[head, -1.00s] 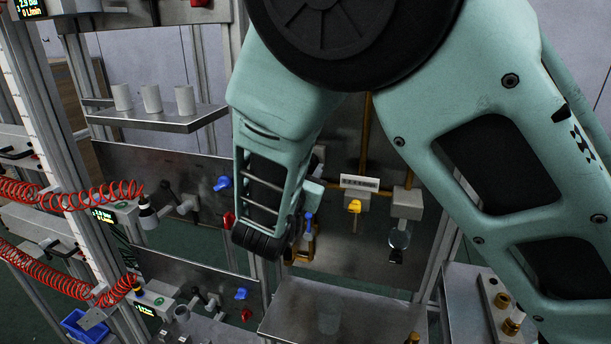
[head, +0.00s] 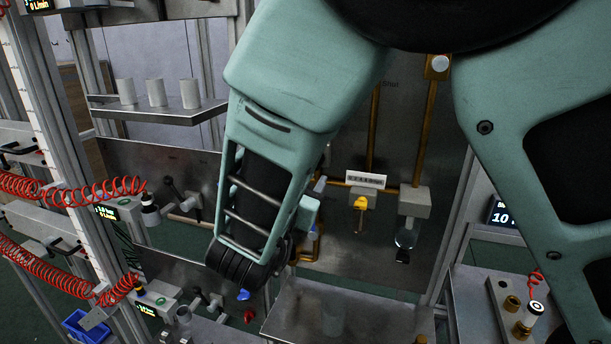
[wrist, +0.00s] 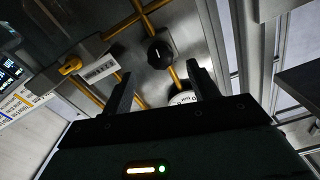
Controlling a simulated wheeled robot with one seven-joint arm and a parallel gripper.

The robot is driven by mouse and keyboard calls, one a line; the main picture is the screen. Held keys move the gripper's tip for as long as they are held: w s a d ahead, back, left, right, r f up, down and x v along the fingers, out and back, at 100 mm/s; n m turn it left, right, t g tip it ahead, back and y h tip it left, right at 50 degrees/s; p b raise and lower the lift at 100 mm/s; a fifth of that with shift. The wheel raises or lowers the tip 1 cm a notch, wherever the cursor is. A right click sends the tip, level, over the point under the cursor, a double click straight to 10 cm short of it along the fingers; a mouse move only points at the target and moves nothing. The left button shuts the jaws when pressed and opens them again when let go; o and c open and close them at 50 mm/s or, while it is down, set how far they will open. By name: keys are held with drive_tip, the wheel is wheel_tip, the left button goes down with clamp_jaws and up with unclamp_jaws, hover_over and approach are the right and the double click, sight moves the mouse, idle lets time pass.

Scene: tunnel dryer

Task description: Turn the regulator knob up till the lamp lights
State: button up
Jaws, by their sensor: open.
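In the wrist view a round black knob (wrist: 159,53) with a white pointer line sits on the metal panel, among brass pipes. My gripper (wrist: 160,83) is open, its two dark fingers apart. The knob shows beyond the gap between the fingertips, with nothing held. A white dial (wrist: 183,98) shows partly between the fingers, its lower part hidden by my gripper. In the head view my arm hides the knob and most of my gripper. I cannot make out a lit lamp for certain in either view.
A yellow lever valve (head: 360,203) sits under a white label (head: 366,180) on the panel. A grey block with a glass bowl (head: 405,238) is to its right. A metal shelf (head: 290,312) juts out below. Red coiled hoses (head: 60,190) hang at the left.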

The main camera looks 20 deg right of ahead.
drive_tip(key=b+v, duration=0.3)
drive_tip(key=v, duration=0.8)
drive_tip(key=shift+w, duration=0.1)
drive_tip(key=w+a+f+n+y+b, duration=0.1)
drive_tip(key=w+a+f+n+y, duration=0.35)
drive_tip(key=y, duration=0.45)
drive_tip(key=s+a+f+n+g+y+b, duration=0.2)
drive_tip(key=s+a+f+n+g+y, duration=0.2)
drive_tip(key=s+a+n+g+y, duration=0.15)
drive_tip(key=s+d+f+n+g+h, duration=0.1)
drive_tip(key=s+d+f+n+g, duration=0.2)
drive_tip(key=s+d, duration=0.4)
drive_tip(key=s+d+f+n+g+h+b, duration=0.1)
drive_tip(key=s+d+f+n+g+h, duration=0.1)
drive_tip(key=s+d+f+n+g, duration=0.2)
drive_tip(key=s+d+g, duration=0.2)
drive_tip(key=s+d, duration=0.2)
drive_tip(key=s, duration=0.2)
drive_tip(key=shift+s+n+b, duration=0.3)
drive_tip(key=shift+n, duration=0.1)
drive_tip(key=shift+a+f, duration=0.1)
idle(2.8)
